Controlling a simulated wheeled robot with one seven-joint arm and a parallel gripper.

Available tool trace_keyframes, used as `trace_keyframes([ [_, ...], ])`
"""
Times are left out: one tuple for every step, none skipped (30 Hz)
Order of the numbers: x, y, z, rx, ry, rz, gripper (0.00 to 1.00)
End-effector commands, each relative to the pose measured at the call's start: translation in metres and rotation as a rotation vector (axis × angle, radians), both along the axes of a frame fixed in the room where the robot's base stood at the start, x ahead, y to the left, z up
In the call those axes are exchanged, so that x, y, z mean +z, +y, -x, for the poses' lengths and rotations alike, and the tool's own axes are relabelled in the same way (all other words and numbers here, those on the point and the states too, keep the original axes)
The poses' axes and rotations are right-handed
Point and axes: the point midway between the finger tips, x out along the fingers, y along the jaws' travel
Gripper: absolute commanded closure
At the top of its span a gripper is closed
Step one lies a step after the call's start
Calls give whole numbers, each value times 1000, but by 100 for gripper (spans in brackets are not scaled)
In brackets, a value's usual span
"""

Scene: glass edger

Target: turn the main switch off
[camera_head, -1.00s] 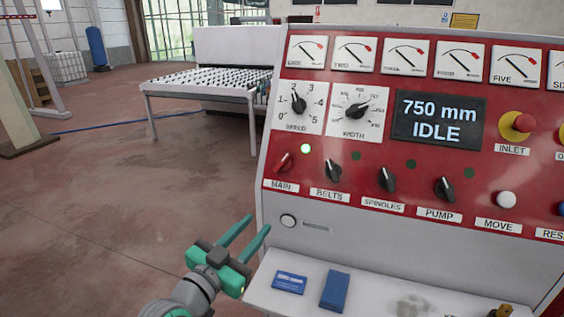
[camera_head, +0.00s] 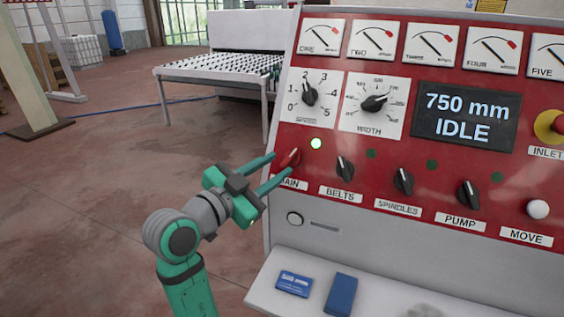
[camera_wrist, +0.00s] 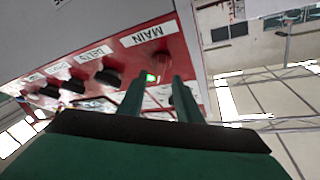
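The main switch (camera_head: 289,159) is a red knob on the left edge of the red control panel, above the label MAIN. A lit green lamp (camera_head: 316,143) is beside it, up and to the right. My gripper (camera_head: 274,170) is open, its two green fingers pointing at the main switch, one above and one below it in the head view. In the wrist view the red main switch (camera_wrist: 159,58) shows beyond the fingertips (camera_wrist: 157,82). I cannot tell whether the fingers touch it.
The belts (camera_head: 345,168), spindles (camera_head: 403,181) and pump (camera_head: 468,194) knobs sit to the right. The display (camera_head: 464,115) reads 750 mm IDLE. Below is a grey shelf (camera_head: 385,297) with a blue box (camera_head: 341,294). Open floor lies to the left.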

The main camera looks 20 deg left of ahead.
Motion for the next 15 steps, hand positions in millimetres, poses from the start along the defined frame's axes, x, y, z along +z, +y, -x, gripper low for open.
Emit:
trace_keyframes([
  [0,-3,-8,-2,0,0,69],
  [0,-5,-12,-2,0,0,69],
  [0,-6,-17,-2,0,0,69],
  [0,-7,-20,-2,0,0,69],
  [0,-9,-23,-3,0,0,69],
  [0,-9,-26,-2,0,0,69],
  [0,-10,-28,-1,0,0,69],
  [0,-9,-29,0,-1,1,69],
  [0,-9,-31,2,-1,1,69],
  [0,-9,-32,3,0,1,69],
  [0,-9,-32,4,0,1,69],
  [0,-9,-33,4,0,1,69],
  [0,-9,-33,4,0,1,69],
  [0,-8,-33,5,0,1,69],
  [0,-8,-33,5,0,1,69],
])
